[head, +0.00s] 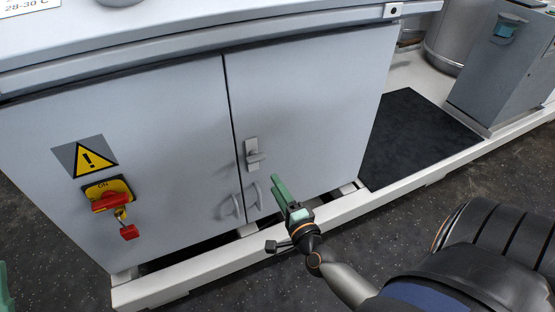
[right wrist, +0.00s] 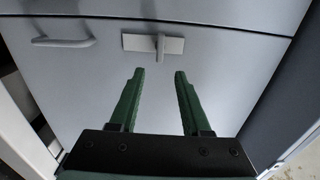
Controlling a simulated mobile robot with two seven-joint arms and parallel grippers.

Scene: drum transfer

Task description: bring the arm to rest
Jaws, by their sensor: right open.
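My right gripper (head: 278,184) is in front of the lower part of a grey two-door cabinet (head: 310,90). In the right wrist view its two green fingers (right wrist: 160,75) stand apart with nothing between them. They point at the cabinet door, below the latch (right wrist: 158,44) in that picture. The latch also shows in the head view (head: 253,154), above the fingers. I cannot tell whether the fingertips touch the door. My right arm comes in from the lower right. A green sliver at the lower left edge of the head view (head: 4,290) looks like part of my left gripper; its jaws are hidden.
The cabinet doors look shut and carry handles (head: 257,196). A red and yellow switch (head: 110,197) and a warning sign (head: 85,157) are on the left door. A white base rail (head: 200,262) runs along the bottom. A dark mat (head: 415,135) lies to the right.

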